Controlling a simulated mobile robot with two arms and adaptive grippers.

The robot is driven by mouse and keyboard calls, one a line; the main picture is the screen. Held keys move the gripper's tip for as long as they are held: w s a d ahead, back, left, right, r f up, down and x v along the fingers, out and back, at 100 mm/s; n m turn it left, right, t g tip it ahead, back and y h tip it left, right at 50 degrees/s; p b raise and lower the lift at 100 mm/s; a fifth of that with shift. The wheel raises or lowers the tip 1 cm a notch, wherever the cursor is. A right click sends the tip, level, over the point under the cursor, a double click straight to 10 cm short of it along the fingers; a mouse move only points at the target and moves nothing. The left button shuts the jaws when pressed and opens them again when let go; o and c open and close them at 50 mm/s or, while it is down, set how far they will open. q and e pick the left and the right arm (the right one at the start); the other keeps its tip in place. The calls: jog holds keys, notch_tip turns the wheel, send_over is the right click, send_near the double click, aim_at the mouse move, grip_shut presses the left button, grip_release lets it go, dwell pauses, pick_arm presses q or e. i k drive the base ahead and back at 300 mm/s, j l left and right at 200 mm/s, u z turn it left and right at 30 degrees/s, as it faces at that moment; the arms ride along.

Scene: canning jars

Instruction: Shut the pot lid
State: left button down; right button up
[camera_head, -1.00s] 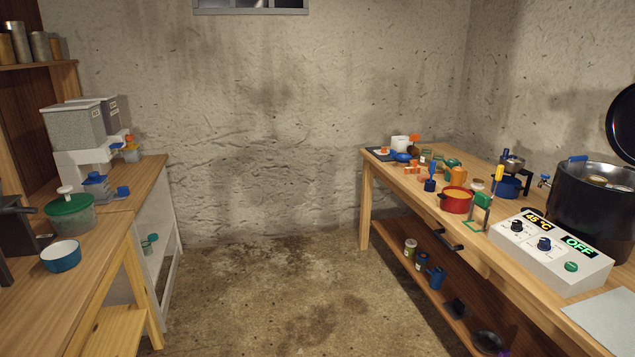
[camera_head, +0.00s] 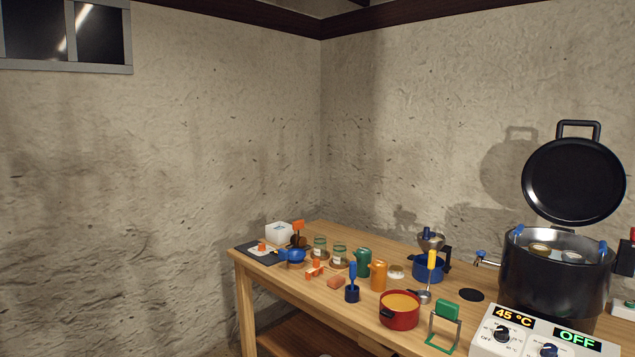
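The big black pot (camera_head: 553,278) stands at the right end of the wooden table. Its round black lid (camera_head: 573,181) is raised open, upright behind the pot, with a handle (camera_head: 578,124) at its top edge. Jar tops (camera_head: 540,248) show inside the pot's mouth. The pot has blue side handles and a tap on its left side. Neither of my grippers shows in this view.
A control box (camera_head: 540,342) reading 45 °C and OFF stands in front of the pot. A red pot (camera_head: 399,312), a green-topped stand (camera_head: 445,318), a blue pot (camera_head: 428,268), mugs and glass jars (camera_head: 320,248) crowd the table to the left.

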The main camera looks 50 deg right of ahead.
aim_at(572, 181)
jog(key=i+z, duration=0.15)
jog(key=z, duration=0.3)
jog(key=i+z, duration=0.1)
jog(key=z, duration=0.3)
jog(key=i+j+z, duration=0.1)
jog(key=z, duration=0.35)
jog(key=i+j+z, duration=0.1)
jog(key=z, duration=0.3)
jog(key=j, duration=0.1)
